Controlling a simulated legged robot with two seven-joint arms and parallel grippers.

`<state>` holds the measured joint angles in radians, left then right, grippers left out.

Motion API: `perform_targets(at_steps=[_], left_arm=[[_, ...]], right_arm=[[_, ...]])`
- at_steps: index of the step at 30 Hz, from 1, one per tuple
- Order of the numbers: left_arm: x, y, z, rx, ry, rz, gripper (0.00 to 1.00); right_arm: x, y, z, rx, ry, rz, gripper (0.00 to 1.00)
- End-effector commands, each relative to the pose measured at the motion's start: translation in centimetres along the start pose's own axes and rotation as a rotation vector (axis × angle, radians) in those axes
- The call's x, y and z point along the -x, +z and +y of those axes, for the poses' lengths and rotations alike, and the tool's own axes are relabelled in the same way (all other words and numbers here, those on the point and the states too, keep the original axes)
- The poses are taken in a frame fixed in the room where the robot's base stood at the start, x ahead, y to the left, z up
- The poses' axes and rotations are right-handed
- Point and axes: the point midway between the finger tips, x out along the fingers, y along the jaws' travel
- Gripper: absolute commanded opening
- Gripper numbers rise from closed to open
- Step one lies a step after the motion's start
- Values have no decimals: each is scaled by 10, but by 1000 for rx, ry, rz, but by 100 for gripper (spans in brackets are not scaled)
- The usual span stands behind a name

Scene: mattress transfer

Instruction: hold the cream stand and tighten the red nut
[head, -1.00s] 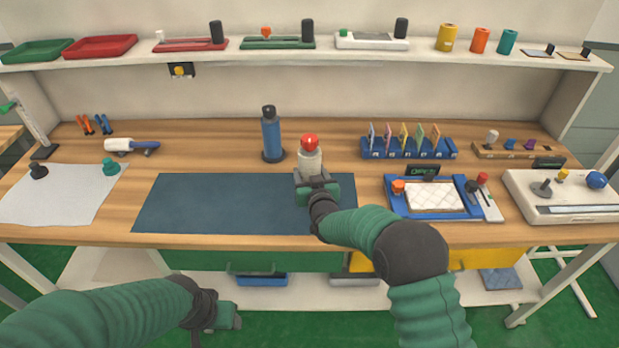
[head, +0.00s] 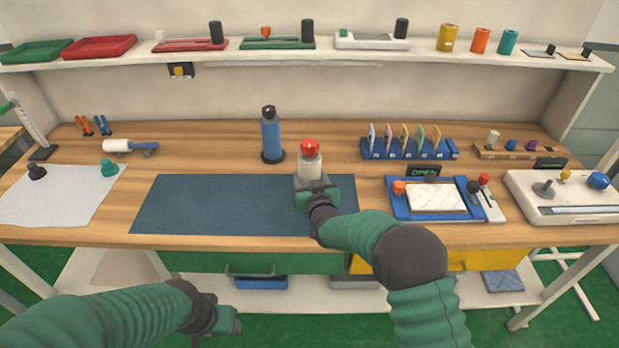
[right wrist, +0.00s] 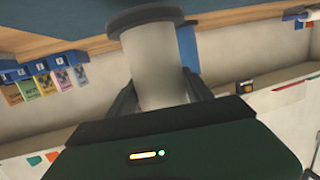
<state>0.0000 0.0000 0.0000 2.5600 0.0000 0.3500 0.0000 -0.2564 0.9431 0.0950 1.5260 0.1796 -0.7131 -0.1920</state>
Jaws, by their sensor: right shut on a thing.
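The cream stand (head: 310,168) stands upright on the bench at the right end of the dark blue mat, with the red nut (head: 309,149) on its top. My right gripper (head: 316,190) is at the front of the stand and shut on it. In the right wrist view the pale stand (right wrist: 158,75) sits between my two dark fingers; its grey base shows at the top of that picture and the nut does not show. My left gripper (head: 228,320) hangs low in front of the bench, away from the stand; its fingers are too unclear to judge.
A blue bottle (head: 271,136) stands just left of the stand. The dark blue mat (head: 220,205) is bare to the left. A blue tray (head: 398,208) with a white pad lies to the right, and a blue card rack (head: 408,155) stands behind it.

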Motion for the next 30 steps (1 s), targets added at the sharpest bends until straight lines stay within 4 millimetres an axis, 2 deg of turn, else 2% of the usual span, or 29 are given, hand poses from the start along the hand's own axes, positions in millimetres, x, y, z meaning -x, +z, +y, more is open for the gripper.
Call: perform_targets(at_steps=[30], left_arm=[[-22, 5, 0, 0, 0, 0, 58]], right_arm=[[-6, 23, 0, 0, 0, 9, 0]])
